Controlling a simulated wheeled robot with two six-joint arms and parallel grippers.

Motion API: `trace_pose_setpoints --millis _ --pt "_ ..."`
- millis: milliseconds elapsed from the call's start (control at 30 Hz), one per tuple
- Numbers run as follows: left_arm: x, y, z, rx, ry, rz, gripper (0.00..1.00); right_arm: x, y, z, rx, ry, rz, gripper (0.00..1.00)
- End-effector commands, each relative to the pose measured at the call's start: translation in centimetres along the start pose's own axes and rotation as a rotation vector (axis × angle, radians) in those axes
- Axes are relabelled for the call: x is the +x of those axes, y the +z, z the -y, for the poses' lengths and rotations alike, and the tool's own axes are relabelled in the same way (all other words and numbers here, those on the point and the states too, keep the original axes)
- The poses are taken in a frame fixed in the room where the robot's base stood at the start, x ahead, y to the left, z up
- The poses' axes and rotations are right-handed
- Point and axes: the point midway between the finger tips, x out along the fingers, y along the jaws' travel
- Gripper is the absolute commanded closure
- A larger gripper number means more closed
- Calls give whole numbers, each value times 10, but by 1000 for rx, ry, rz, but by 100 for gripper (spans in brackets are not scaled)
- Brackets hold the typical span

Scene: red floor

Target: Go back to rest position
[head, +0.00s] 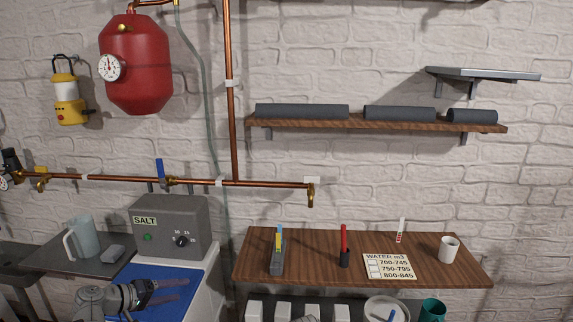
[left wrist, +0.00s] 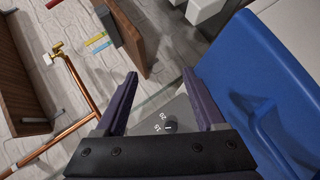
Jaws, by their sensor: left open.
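My left gripper (head: 184,290) reaches in from the lower left of the head view, over a blue surface (head: 150,312) in front of the grey SALT machine (head: 172,222). In the left wrist view its two dark fingers (left wrist: 160,74) stand apart with nothing between them. The machine's numbered dial (left wrist: 168,126) shows between and below the fingers there, and the blue surface (left wrist: 250,70) is to the right. I cannot make out my right gripper in either view.
A wooden table (head: 325,270) to the right holds a pen holder (head: 344,259), a WATER card (head: 389,267) and a white cup (head: 449,249). A jug (head: 83,238) stands left of the machine. A copper pipe (head: 260,184) and red tank (head: 137,65) are on the wall.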

Motion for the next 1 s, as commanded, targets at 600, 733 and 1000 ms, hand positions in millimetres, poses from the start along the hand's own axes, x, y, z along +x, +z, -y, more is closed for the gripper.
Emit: trace_pose_setpoints --millis 600,733,1000 --pt "28 249 -150 499 -696 737 28 -158 9 -15 1 0 0 50" --pt "9 268 -167 612 -826 786 28 -178 10 -17 1 0 0 50" --pt "-8 280 -181 722 -953 808 28 -192 11 -18 1 0 0 50"
